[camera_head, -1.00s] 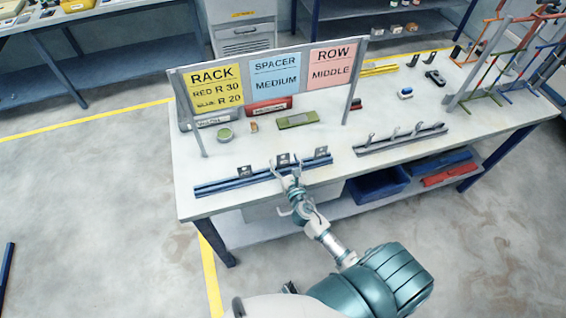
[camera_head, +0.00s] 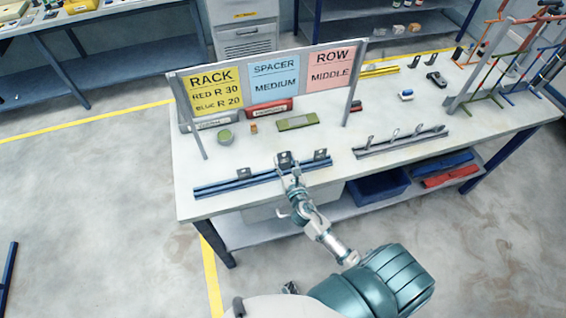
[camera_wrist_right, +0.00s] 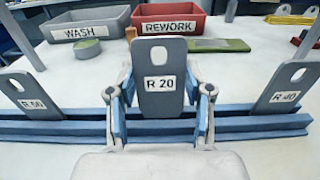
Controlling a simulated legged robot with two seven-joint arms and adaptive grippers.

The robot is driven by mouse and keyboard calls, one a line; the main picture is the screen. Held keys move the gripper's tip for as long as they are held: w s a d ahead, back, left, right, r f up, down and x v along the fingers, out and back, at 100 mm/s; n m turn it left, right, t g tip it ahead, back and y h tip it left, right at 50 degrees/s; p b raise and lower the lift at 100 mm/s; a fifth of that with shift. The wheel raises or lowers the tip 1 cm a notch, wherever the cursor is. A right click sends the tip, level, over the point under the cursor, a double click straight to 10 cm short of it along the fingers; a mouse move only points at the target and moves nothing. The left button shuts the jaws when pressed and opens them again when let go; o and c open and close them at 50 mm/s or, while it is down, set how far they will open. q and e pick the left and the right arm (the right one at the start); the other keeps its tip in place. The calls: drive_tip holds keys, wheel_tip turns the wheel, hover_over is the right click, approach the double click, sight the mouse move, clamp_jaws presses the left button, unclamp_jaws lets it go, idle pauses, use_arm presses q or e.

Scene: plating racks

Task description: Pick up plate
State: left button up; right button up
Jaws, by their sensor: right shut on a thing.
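A grey plate marked R 20 (camera_wrist_right: 159,60), with an oval hole near its top, stands upright between the fingers of my right gripper (camera_wrist_right: 159,105) in the right wrist view. My right gripper (camera_head: 287,170) is shut on it, one finger against each side edge. In the head view the plate (camera_head: 284,157) is at the middle of a blue slotted rail (camera_head: 222,187).
Neighbour plates R 60 (camera_wrist_right: 28,92) and R 40 (camera_wrist_right: 285,88) stand on the rail at either side. WASH (camera_wrist_right: 88,30) and REWORK (camera_wrist_right: 168,24) bins lie behind. A sign board (camera_head: 270,82) stands at the back.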

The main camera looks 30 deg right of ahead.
drive_tip(key=shift+r, duration=0.9)
drive_tip(key=shift+s+r, duration=0.15)
drive_tip(key=shift+s, duration=0.15)
use_arm(q)
drive_tip(key=shift+s+d+f+b, duration=0.1)
drive_tip(key=shift+d+f+b, duration=0.3)
drive_tip(key=shift+f+b, duration=0.25)
use_arm(e)
drive_tip(key=s+d+r, duration=0.1)
drive_tip(key=s, duration=1.4)
drive_tip(key=shift+s+d+r, duration=0.15)
drive_tip(key=shift+d+r, duration=0.05)
drive_tip(key=shift+r, duration=0.05)
